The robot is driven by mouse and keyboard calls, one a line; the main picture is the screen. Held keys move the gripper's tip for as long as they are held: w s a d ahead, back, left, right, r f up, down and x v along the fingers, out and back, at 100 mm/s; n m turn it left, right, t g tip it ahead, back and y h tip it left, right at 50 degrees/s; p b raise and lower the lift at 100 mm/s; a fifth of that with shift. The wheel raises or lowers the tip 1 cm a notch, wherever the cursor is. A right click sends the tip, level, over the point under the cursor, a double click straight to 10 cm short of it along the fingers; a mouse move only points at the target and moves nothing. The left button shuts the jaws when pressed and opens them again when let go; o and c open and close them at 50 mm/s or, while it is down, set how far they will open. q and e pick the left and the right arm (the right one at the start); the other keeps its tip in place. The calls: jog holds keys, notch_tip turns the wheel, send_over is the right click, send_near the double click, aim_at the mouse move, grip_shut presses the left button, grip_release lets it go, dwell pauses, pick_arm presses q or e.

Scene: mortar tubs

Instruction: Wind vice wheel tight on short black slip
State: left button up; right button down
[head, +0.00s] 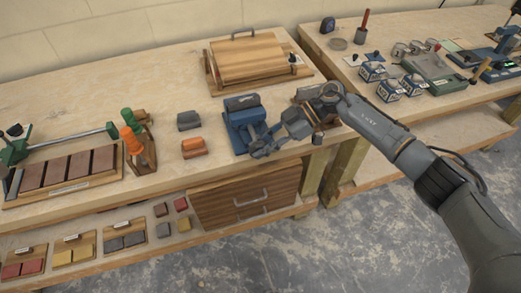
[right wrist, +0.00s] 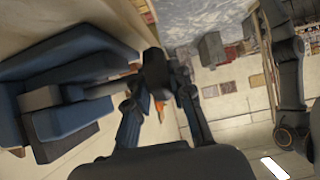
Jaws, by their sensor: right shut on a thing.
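The blue vice (head: 241,128) stands near the front edge of the bench in the head view, with a dark piece (head: 241,102) at its top. I cannot tell whether that piece is the short black slip or part of the jaws. In the right wrist view the blue vice (right wrist: 85,50) is at the left, and its grey screw shaft runs to the dark vice wheel (right wrist: 155,70). My right gripper (head: 262,148) is at the vice's front, its fingers shut on the wheel and partly hiding it. My left gripper is not in view.
A dark grey block (head: 188,120) and an orange block (head: 194,147) lie left of the vice. A wooden board (head: 248,57) with a handle lies behind it. A wooden drawer unit (head: 245,198) is below the bench top. A second bench with tubs stands at the right.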

aim_at(265, 143)
jog(key=y+b, duration=0.2)
jog(key=b, duration=0.1)
jog(key=f+g+y+b, duration=0.1)
jog(key=y+b, duration=0.1)
jog(key=b, duration=0.1)
jog(key=shift+d+f+g+y, duration=0.2)
jog(key=shift+g+y, duration=0.1)
jog(key=shift+y, duration=0.1)
jog(key=shift+r+g+y+b, duration=0.15)
jog(key=shift+g+y+b, duration=0.15)
jog(key=shift+y+b, duration=0.75)
jog(key=shift+s, duration=0.1)
jog(key=c, duration=1.2)
grip_release()
jog(key=shift+s+d+r, duration=0.1)
jog(key=shift+o, duration=0.2)
jog(key=shift+r, duration=0.1)
jog(key=shift+r, duration=0.2)
notch_tip(265, 143, up, 10)
jog(key=shift+f, duration=0.2)
